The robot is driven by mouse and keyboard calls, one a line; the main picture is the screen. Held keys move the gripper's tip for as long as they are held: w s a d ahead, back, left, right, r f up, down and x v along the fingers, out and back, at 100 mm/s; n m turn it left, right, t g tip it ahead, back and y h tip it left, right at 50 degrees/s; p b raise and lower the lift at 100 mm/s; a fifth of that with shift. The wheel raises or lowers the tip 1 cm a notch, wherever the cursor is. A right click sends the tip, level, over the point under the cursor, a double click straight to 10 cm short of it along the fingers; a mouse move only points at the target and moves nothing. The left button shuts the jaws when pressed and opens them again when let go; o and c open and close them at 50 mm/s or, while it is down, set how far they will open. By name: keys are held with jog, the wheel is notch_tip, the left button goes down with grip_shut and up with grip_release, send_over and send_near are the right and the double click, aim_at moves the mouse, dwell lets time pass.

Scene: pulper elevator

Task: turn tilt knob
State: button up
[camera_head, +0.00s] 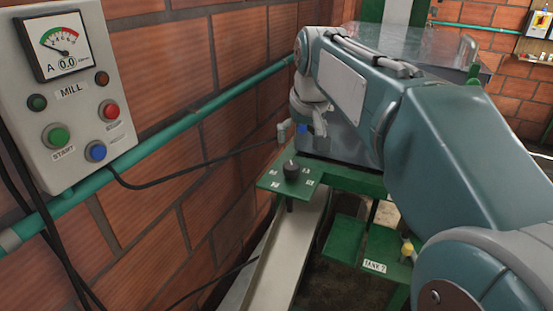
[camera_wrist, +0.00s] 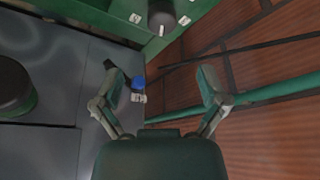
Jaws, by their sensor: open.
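The tilt knob (camera_head: 291,170) is a dark round knob on a green bracket plate (camera_head: 270,183) with small white labels around it. In the wrist view the knob (camera_wrist: 161,18) shows at the top centre, on the green plate, ahead of the fingers and apart from them. My gripper (camera_wrist: 160,82) is open, with its two fingers spread wide and nothing between them. In the head view my gripper (camera_head: 308,118) hangs just above and behind the knob, partly hidden by my own arm.
A grey control box (camera_head: 70,95) marked MILL is on the brick wall at left. A green pipe (camera_head: 190,118) runs along the wall. A grey metal housing (camera_head: 340,140) stands behind the bracket. A small blue piece (camera_wrist: 138,83) shows near my left finger. A dark cylinder (camera_wrist: 14,88) is farther left.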

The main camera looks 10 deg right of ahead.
aim_at(292, 165)
jog(key=x, duration=0.9)
jog(key=shift+a+f, duration=0.2)
jog(key=shift+a, duration=0.15)
jog(key=shift+w+f, duration=0.15)
jog(key=shift+f, duration=0.2)
jog(key=shift+w+d+f, duration=0.1)
jog(key=shift+d+f, duration=0.1)
jog(key=shift+d, duration=0.1)
jog(key=shift+a, duration=0.1)
jog(key=c, duration=1.2)
